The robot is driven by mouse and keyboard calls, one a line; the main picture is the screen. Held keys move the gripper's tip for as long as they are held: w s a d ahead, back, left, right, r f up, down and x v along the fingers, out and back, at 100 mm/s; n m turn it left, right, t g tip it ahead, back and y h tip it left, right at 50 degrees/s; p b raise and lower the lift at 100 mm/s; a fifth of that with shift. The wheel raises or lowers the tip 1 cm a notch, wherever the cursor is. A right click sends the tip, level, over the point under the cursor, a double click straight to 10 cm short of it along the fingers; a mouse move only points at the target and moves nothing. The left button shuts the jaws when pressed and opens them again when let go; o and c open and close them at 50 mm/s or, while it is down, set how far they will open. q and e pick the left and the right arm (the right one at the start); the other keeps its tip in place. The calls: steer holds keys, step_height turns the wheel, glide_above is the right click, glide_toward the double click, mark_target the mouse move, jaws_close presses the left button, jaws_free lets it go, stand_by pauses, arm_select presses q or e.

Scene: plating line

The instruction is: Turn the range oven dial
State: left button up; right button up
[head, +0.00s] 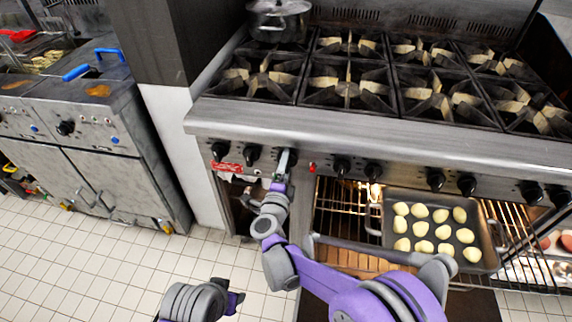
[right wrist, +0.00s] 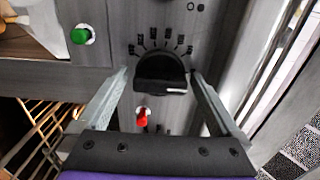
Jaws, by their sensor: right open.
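The oven dial (right wrist: 160,72) is a black half-round knob with a white mark, on a grey panel with dark marks around it. It fills the middle of the right wrist view. My right gripper (right wrist: 160,80) is open, with one finger on each side of the dial. A gap to each finger seems to show; I cannot tell if either touches. In the head view my right gripper (head: 283,164) is at the range's front panel and mostly hides the dial there.
A red indicator (right wrist: 142,117) and a green one (right wrist: 82,35) are near the dial. Other black knobs (head: 342,165) line the range front. The oven below is open, with a tray (head: 388,228) of pale rounds on a rack. A pot (head: 278,22) stands on the burners.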

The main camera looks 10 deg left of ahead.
steer(key=shift+w, duration=0.2)
steer(key=c, duration=1.2)
steer(key=shift+n, duration=0.3)
steer(key=n, duration=0.5)
steer(key=shift+b, duration=0.35)
steer(key=n, duration=0.6)
steer(key=shift+n, duration=0.4)
